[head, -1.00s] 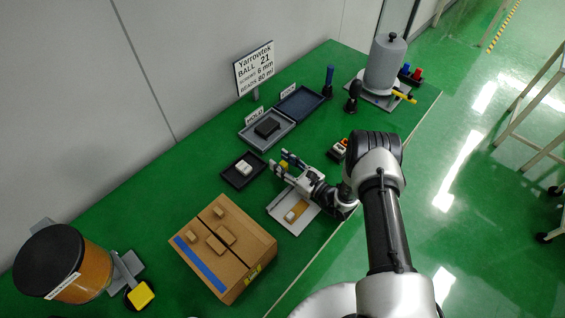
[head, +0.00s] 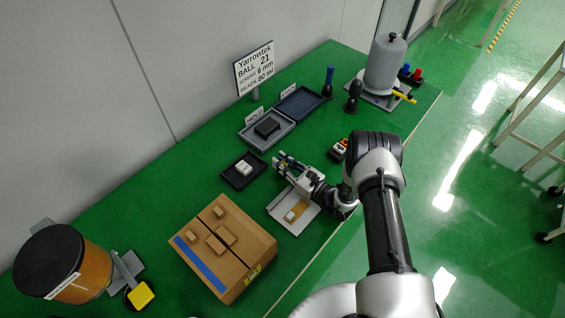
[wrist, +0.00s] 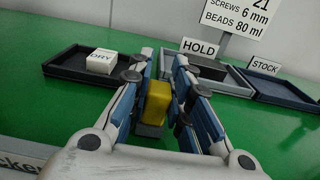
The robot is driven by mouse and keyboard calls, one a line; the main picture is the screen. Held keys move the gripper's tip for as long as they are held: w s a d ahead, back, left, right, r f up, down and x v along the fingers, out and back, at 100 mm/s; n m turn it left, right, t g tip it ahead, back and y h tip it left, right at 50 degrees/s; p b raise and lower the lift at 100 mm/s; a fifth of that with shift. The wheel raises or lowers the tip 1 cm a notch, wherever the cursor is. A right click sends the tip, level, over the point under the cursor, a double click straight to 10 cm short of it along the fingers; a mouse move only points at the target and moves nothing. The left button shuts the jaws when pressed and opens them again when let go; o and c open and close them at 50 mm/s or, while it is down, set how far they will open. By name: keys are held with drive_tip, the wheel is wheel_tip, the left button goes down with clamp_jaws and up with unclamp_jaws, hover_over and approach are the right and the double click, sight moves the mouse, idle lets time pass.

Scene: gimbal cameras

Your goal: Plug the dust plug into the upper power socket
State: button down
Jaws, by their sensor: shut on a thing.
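My gripper (head: 282,163) is low over the green table, to the right of the small dark tray. In the wrist view my gripper (wrist: 162,100) is shut on a small yellow block (wrist: 157,100) with a grey lower part. The block stands upright between the fingers; I cannot tell whether it touches the table. I cannot tell whether this block is the dust plug. No power socket can be made out in either view.
A dark tray (head: 234,182) holds a white block marked DRY (wrist: 101,63). Behind are the HOLD tray (head: 281,138) with a black block and the STOCK tray (head: 318,99). A cardboard box (head: 240,262) and pale metal tray (head: 297,228) are nearer. Green table lies bare between trays.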

drive_tip(key=shift+r+p, duration=0.75)
drive_tip(key=shift+r, duration=0.45)
idle(0.6)
drive_tip(key=shift+r+p, duration=0.95)
drive_tip(key=shift+r, duration=0.5)
